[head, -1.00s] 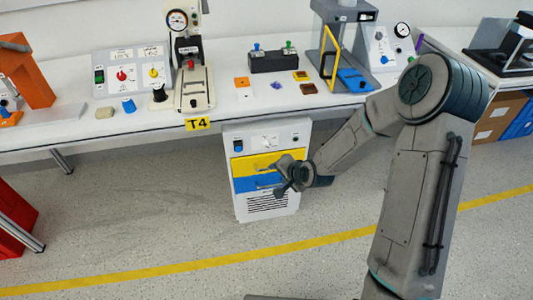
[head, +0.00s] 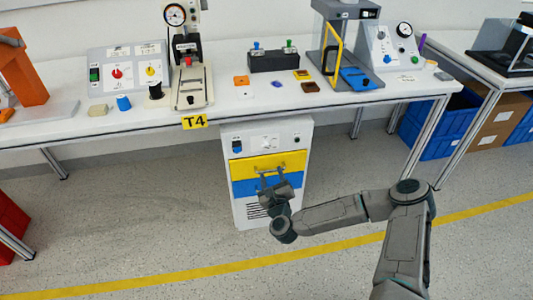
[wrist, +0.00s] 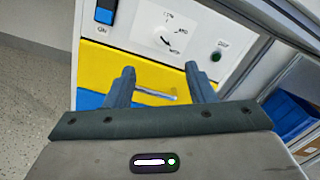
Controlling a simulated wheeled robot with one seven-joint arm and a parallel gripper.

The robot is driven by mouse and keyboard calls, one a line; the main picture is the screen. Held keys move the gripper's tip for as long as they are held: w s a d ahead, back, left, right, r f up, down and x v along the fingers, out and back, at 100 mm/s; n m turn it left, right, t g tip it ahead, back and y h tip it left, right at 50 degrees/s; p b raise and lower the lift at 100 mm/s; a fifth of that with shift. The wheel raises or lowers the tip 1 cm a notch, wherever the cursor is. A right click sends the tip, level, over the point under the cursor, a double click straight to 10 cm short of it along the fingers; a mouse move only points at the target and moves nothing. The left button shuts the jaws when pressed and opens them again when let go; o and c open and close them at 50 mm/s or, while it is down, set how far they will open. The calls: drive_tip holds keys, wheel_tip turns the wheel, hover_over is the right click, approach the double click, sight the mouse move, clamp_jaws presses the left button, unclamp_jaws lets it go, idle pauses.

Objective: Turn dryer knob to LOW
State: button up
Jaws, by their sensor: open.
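The dryer (head: 240,205) is a white cabinet under the table with a yellow drawer (head: 290,160) and a blue drawer below. Its knob (head: 267,141) sits on the white upper panel. In the wrist view the knob (wrist: 167,42) shows as a small pale dial with dark marks and tiny labels around it, too small to read surely. My gripper (head: 268,174) is open and empty in front of the drawers, below the knob. In the wrist view its two fingers (wrist: 158,74) point up toward the panel, apart from the knob, with the yellow drawer's handle (wrist: 157,94) between them.
The panel also has a dark blue switch (wrist: 104,13) at left and a green button (wrist: 216,56) at right. The table (head: 110,122) stands above the dryer, bearing several devices. Blue bins (head: 430,140) stand at right. The floor in front is clear.

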sight(266, 147)
drive_tip(key=b+x, duration=0.1)
drive_tip(key=x, duration=1.2)
drive_tip(key=shift+w+d, duration=0.1)
drive_tip(key=shift+w, duration=0.3)
drive_tip(key=c, duration=1)
